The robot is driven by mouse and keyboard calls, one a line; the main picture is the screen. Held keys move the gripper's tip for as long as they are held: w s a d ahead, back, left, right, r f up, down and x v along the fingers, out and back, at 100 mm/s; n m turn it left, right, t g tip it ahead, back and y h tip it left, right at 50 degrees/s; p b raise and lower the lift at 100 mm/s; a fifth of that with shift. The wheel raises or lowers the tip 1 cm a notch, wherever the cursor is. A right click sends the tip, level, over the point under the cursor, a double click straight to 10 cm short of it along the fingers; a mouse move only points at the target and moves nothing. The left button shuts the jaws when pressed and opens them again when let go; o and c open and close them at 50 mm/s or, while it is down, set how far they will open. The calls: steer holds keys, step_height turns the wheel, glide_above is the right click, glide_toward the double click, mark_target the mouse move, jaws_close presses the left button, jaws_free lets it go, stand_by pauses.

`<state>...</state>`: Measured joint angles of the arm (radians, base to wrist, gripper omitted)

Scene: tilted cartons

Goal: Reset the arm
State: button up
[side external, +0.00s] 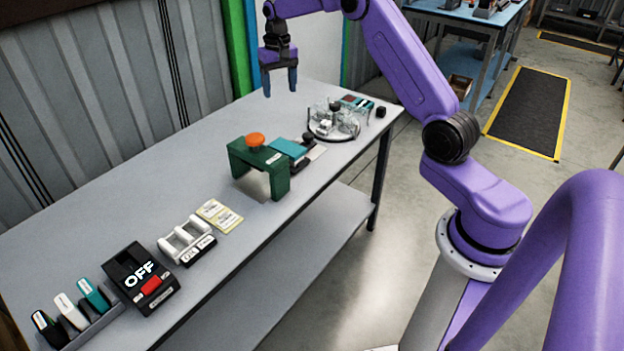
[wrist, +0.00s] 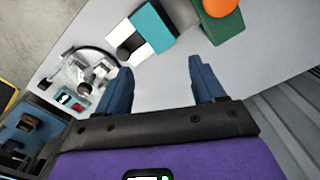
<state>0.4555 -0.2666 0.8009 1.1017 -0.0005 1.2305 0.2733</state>
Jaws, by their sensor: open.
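My gripper (side external: 280,82) is raised above the far part of the grey table (side external: 120,190), pointing down, in the side external view. Its two blue fingers are apart with nothing between them. In the wrist view my gripper (wrist: 160,80) also shows open and empty, with bare table beyond the fingertips. My arm is purple and reaches over the table from the right.
A green stand (side external: 262,168) with an orange knob (side external: 255,140) is mid-table. A round tray (side external: 333,132) with clear items stands behind it. A black box reading OFF (side external: 140,278), a white holder (side external: 187,240) and several cartons (side external: 72,312) are nearer. The table's wall side is clear.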

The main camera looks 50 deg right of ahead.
steer(key=s+a+r+n, duration=0.35)
steer(key=s+a, duration=0.45)
steer(key=a, duration=0.3)
steer(key=s+a+r+n, duration=0.2)
steer(key=s+a+n, duration=0.3)
steer(key=s+a, duration=0.45)
steer(key=s+f+n, duration=0.2)
steer(key=s+n, duration=0.7)
steer(key=s, duration=1.7)
steer(key=shift+s+f, duration=0.3)
steer(key=shift+f, duration=0.05)
